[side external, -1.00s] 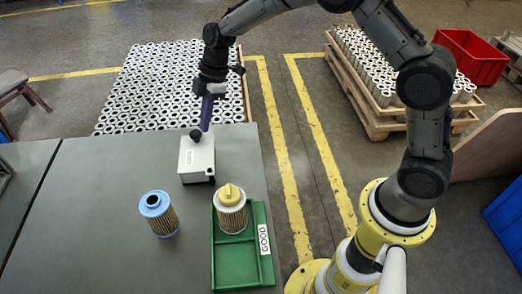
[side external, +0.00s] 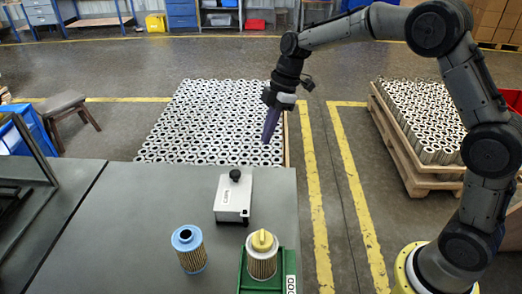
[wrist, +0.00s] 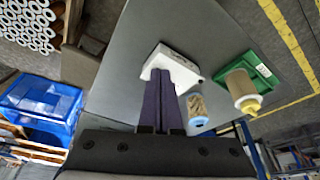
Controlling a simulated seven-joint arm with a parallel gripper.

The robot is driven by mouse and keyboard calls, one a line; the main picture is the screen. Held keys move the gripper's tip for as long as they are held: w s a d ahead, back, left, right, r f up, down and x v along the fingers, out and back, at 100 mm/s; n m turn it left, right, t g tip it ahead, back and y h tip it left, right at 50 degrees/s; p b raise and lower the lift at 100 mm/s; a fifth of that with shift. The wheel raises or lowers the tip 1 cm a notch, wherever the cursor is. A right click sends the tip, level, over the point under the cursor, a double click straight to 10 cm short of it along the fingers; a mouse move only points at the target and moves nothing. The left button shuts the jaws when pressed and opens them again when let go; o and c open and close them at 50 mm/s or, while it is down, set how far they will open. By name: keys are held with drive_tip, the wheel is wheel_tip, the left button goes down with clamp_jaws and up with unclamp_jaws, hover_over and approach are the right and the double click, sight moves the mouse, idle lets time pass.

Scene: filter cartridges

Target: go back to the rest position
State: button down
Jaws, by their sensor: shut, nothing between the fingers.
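My gripper (side external: 268,138) is shut and empty, its purple fingers held in the air above and behind the table's far edge. The fingers also show in the wrist view (wrist: 160,98). A white box (side external: 232,202) with a black knob (side external: 235,175) on top stands on the grey table; the box is partly behind the fingers in the wrist view (wrist: 182,72). A blue-capped filter cartridge (side external: 190,255) stands upright on the table. A yellow-capped filter cartridge (side external: 262,262) stands upright on a green tray (side external: 243,278) with a white label.
Pallets of white cartridges stand on the floor behind the table (side external: 200,125) and at the right (side external: 425,125). A brown stool (side external: 62,103) is at the left. The air around my gripper looks clear.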

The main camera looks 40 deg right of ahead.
drive_tip(key=s+r+t, duration=0.2)
drive_tip(key=s+r, duration=0.1)
drive_tip(key=r, duration=0.7)
drive_tip(key=s+r+m+t+h, duration=0.1)
drive_tip(key=s+r, duration=0.2)
drive_tip(key=s, duration=0.2)
drive_tip(key=s+r+m, duration=0.1)
drive_tip(key=s+r, duration=0.2)
drive_tip(key=s, duration=0.3)
drive_tip(key=s+d+f+m+h, duration=0.1)
drive_tip(key=s+d+f+m, duration=0.1)
drive_tip(key=s+f+m, duration=0.2)
drive_tip(key=s+d+f+m+t+h, duration=0.1)
drive_tip(key=s+f+m, duration=0.3)
drive_tip(key=s+m, duration=0.4)
drive_tip(key=shift+s+d+f+m+t, duration=0.3)
drive_tip(key=shift+s+d, duration=0.5)
drive_tip(key=shift+s, duration=1.7)
drive_tip(key=shift+r, duration=0.1)
